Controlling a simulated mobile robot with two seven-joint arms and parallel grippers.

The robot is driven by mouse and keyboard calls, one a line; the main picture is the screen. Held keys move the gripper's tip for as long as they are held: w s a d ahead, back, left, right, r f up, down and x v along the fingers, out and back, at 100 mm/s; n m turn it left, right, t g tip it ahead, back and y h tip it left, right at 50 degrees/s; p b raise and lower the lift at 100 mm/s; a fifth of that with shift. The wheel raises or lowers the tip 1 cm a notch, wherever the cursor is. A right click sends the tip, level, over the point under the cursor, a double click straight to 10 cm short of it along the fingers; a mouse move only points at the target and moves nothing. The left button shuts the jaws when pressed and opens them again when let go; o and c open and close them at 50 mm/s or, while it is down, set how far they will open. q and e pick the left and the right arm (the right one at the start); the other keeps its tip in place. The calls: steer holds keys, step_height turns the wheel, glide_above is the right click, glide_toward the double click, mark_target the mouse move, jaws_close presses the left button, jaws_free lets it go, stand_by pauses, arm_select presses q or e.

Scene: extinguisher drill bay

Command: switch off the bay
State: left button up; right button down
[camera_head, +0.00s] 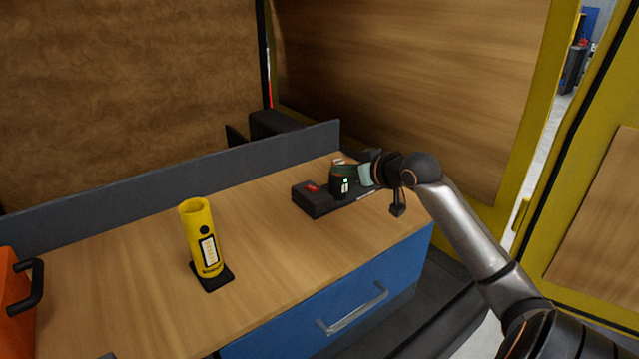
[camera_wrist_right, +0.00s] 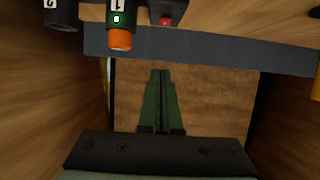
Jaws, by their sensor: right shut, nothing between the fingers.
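A dark control box (camera_head: 318,203) sits near the back right of the wooden bench top. A red switch (camera_head: 313,187) is on its left part and also shows in the right wrist view (camera_wrist_right: 166,21). Right of it stands a dark cylinder (camera_head: 343,188) with a small pale mark. The right wrist view shows a dark cylinder with an orange end (camera_wrist_right: 119,40) and another dark cylinder (camera_wrist_right: 61,12). My right gripper (camera_head: 338,172) is above the box, its green fingers (camera_wrist_right: 160,75) together and empty. Whether it touches anything is unclear. My left gripper is out of view.
A yellow tube (camera_head: 199,235) stands upright on a black base toward the bench's front. An orange case (camera_head: 12,300) is at the left edge. A grey ledge (camera_head: 180,178) runs along the back. A blue drawer (camera_head: 330,315) is below. The bench middle is clear.

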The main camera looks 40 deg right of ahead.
steer(key=p, duration=0.1)
glide_above(320, 196)
steer(key=f, duration=0.3)
steer(key=shift+w+f, duration=0.2)
steer(key=shift+w, duration=0.05)
step_height(320, 196, down, 3)
steer(key=shift+r, duration=0.1)
steer(key=shift+s+f, duration=0.2)
steer(key=shift+f, duration=0.55)
